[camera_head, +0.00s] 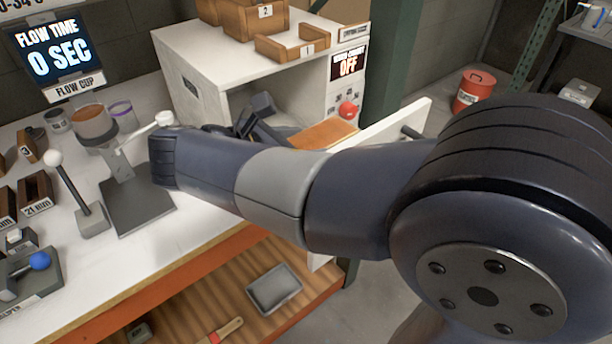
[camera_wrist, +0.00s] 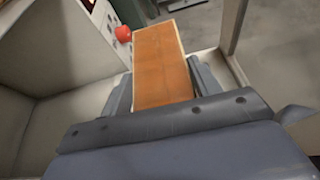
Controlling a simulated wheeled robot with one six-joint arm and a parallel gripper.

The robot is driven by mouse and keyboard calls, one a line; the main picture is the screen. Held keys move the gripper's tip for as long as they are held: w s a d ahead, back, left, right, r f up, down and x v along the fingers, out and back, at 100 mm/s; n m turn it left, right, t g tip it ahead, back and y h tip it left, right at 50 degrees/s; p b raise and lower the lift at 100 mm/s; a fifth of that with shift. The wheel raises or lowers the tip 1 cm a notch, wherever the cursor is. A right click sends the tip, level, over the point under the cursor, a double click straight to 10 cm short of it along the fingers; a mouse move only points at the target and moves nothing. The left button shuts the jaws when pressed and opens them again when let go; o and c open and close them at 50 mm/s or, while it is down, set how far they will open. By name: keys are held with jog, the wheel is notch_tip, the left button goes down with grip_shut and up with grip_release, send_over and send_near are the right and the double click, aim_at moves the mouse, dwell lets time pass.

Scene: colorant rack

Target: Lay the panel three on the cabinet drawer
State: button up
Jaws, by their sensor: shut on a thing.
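An orange panel (camera_wrist: 162,70) with pale edges is between the two fingers of my gripper (camera_wrist: 164,85) in the wrist view. The gripper is shut on it, and the panel reaches out beyond the fingertips. In the head view, the panel (camera_head: 325,134) shows at the white cabinet's opening, and my gripper (camera_head: 262,118) is partly hidden behind my arm. The cabinet drawer (camera_head: 385,127) is pulled out, with a dark handle on its white front. In the wrist view, the panel is over the drawer's pale surface (camera_wrist: 213,65); I cannot tell whether they touch. No panel number is readable.
The white cabinet (camera_head: 205,50) has a red knob (camera_head: 347,110) and an OFF display (camera_head: 348,63). Wooden boxes (camera_head: 285,43) stand on top. A flow cup stand (camera_head: 120,170) and several tools crowd the bench at left. A red bin (camera_head: 473,90) stands on the floor behind.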

jog(key=shift+f+b, duration=0.6)
jog(key=shift+f, duration=2.55)
jog(key=shift+f, duration=0.2)
jog(key=o, duration=1)
jog(key=shift+r, duration=0.25)
jog(key=p+v, duration=0.1)
jog(key=v, duration=1.1)
jog(key=shift+s+p, duration=0.1)
jog(key=shift+p, duration=0.2)
jog(key=shift+f, duration=0.1)
